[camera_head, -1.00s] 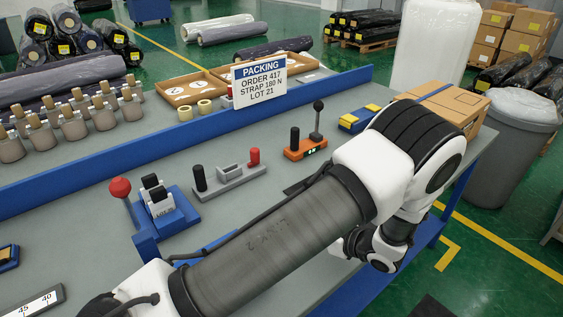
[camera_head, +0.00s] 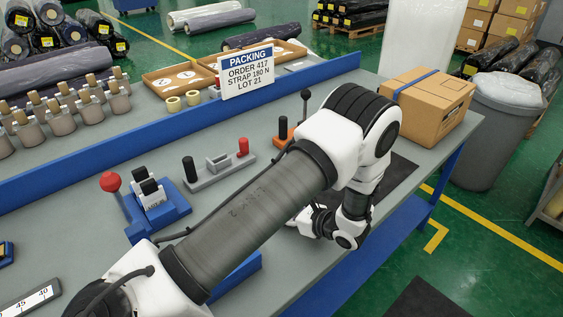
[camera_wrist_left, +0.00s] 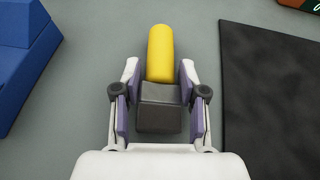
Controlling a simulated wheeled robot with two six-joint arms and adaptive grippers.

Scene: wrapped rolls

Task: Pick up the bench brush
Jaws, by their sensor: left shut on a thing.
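The bench brush shows in the left wrist view as a yellow rounded length (camera_wrist_left: 160,50) joined to a dark grey block (camera_wrist_left: 160,118). My left gripper (camera_wrist_left: 159,82) has its purple pads on either side of the dark block and is shut on it. The yellow end points away, past the fingertips. In the head view my left arm crosses the bench, and its forearm and wrist hide the brush and the fingers. My right gripper is in neither view.
A black mat (camera_wrist_left: 270,100) lies right of the brush, a blue block (camera_wrist_left: 20,55) left. On the bench stand a grey holder (camera_head: 218,170), a red-knobbed blue device (camera_head: 155,205), a cardboard box (camera_head: 430,108) and a packing sign (camera_head: 247,75). A grey bin (camera_head: 505,130) stands beyond the bench.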

